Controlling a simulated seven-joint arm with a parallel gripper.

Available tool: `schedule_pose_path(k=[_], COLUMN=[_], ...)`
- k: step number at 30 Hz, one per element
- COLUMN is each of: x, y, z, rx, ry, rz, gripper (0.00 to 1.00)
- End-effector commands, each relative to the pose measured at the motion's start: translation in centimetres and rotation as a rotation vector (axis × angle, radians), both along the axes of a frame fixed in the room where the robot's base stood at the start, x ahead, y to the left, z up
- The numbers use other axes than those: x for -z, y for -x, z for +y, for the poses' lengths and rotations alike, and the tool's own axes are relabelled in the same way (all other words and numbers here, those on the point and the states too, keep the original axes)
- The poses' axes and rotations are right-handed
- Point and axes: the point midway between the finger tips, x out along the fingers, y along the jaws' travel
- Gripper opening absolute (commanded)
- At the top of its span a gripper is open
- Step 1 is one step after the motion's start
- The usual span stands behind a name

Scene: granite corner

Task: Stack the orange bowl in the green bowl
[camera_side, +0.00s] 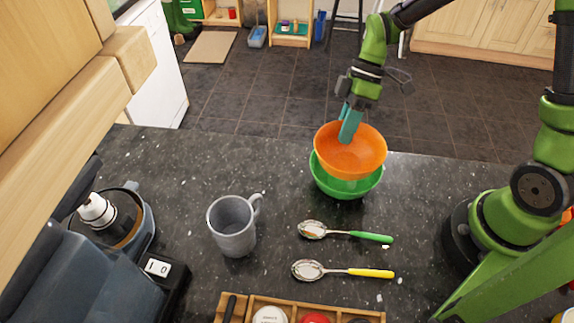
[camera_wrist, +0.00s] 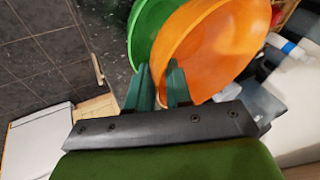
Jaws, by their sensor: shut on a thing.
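The orange bowl (camera_side: 360,157) is held by its far rim, above and partly inside the outline of the green bowl (camera_side: 333,186) in the side view. My gripper (camera_side: 350,128) is shut on that rim, with one finger inside the bowl. In the wrist view my gripper (camera_wrist: 162,85) has the orange bowl's wall (camera_wrist: 210,45) at its right finger, and the green bowl (camera_wrist: 150,25) shows behind it. The green bowl stands on the dark counter. I cannot tell whether the two bowls touch.
A grey mug (camera_side: 232,228) stands to the left. A green-handled spoon (camera_side: 345,233) and a yellow-handled spoon (camera_side: 342,271) lie nearer the camera. A wooden box (camera_side: 344,312) is at the front edge of the picture. The counter's far edge runs just behind the bowls.

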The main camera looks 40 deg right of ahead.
Motion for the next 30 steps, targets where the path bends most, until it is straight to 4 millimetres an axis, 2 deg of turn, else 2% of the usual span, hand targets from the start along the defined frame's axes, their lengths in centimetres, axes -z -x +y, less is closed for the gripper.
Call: schedule_pose_path(k=[1,5,16,20,30], x=[0.0,0.0,-0.6,-2.2,-8.7], y=[0.0,0.0,-0.1,-0.3,-1.5], z=[0.0,0.0,0.0,-0.5,-4.0], rx=[0.000,0.000,0.000,0.002,0.003], ry=[0.000,0.000,0.001,0.001,0.001], rz=[0.000,0.000,-0.003,-0.007,-0.006], gripper=[0.24,0.44,0.45,0.45,0.45])
